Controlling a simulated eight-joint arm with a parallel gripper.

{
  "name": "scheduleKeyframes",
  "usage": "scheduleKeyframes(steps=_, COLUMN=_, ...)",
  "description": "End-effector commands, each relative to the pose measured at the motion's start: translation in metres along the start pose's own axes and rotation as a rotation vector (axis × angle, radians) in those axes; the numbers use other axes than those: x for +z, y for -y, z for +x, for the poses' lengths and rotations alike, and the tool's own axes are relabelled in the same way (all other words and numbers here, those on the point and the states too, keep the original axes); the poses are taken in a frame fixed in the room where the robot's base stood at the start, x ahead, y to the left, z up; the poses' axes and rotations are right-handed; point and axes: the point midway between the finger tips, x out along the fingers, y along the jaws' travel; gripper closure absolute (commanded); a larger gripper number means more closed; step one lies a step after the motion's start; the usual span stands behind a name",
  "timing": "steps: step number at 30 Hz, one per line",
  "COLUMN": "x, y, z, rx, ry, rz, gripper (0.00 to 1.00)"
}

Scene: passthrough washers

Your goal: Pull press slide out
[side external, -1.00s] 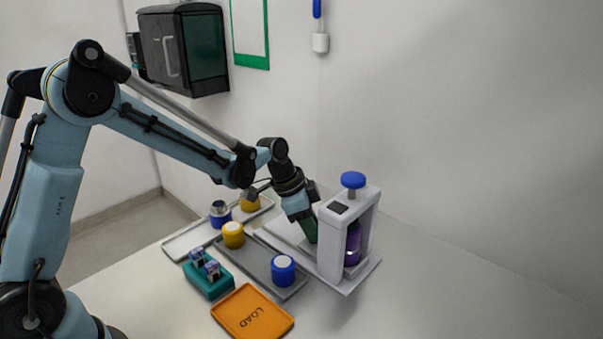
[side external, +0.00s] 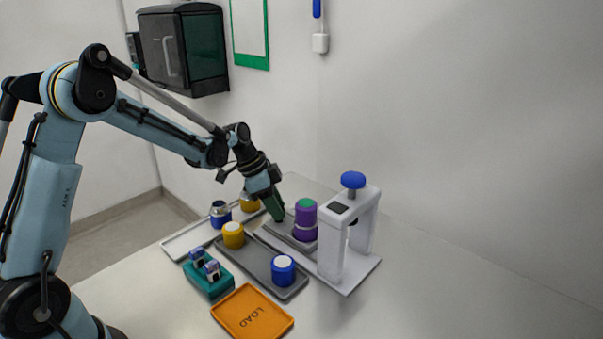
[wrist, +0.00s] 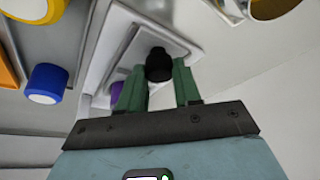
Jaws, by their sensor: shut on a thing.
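The white press (side external: 332,255) stands at the right of the table with a blue knob (side external: 353,180) on top. Its grey slide (side external: 283,237) is out to the left of the press frame. A purple container with a green top (side external: 306,216) stands upright on the slide, clear of the frame. My gripper (side external: 279,217) is at the slide's outer end. In the wrist view, its green fingers are shut on the black slide handle (wrist: 159,64). The slide (wrist: 135,40) also shows there, and part of the purple container (wrist: 117,91) is behind a finger.
A grey tray (side external: 262,262) holds yellow and blue jars in front of the slide. A light tray (side external: 185,243) lies behind it with more jars. A teal block (side external: 210,283) and an orange LOAD tray (side external: 250,316) are nearer. The table right of the press is clear.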

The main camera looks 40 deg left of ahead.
Motion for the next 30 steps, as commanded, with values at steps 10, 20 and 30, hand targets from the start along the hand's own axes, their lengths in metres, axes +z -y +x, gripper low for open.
scheduleKeyframes(steps=10, x=0.004, y=0.004, z=-0.002, rx=-0.012, ry=0.006, rz=-0.006, gripper=0.42)
scheduleKeyframes(steps=20, x=0.003, y=0.003, z=-0.006, rx=-0.009, ry=0.005, rz=-0.005, gripper=0.42)
scheduleKeyframes(steps=30, x=0.003, y=0.002, z=-0.065, rx=-0.010, ry=0.005, rz=-0.007, gripper=0.42)
